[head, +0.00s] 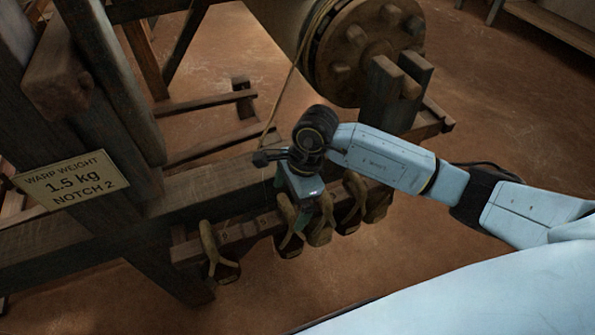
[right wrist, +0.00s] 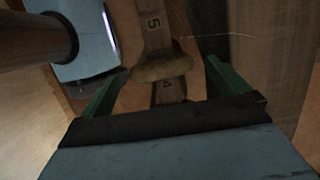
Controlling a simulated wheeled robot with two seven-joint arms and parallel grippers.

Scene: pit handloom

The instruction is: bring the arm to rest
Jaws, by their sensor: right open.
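My right arm reaches in from the right in the head view. Its gripper (head: 292,222) points down at the row of hanging weights on the loom's front rail. In the right wrist view the green fingers (right wrist: 164,90) stand wide apart. My left gripper is not in view.
Several weights with tan loops, one at the left end (head: 212,250), hang along the wooden rail (head: 190,248). A sign (head: 72,184) reads "WARP WEIGHT 1.5 kg NOTCH 2". A toothed wooden wheel (head: 372,45) and a cord (head: 291,75) are behind the gripper. Open floor lies at right.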

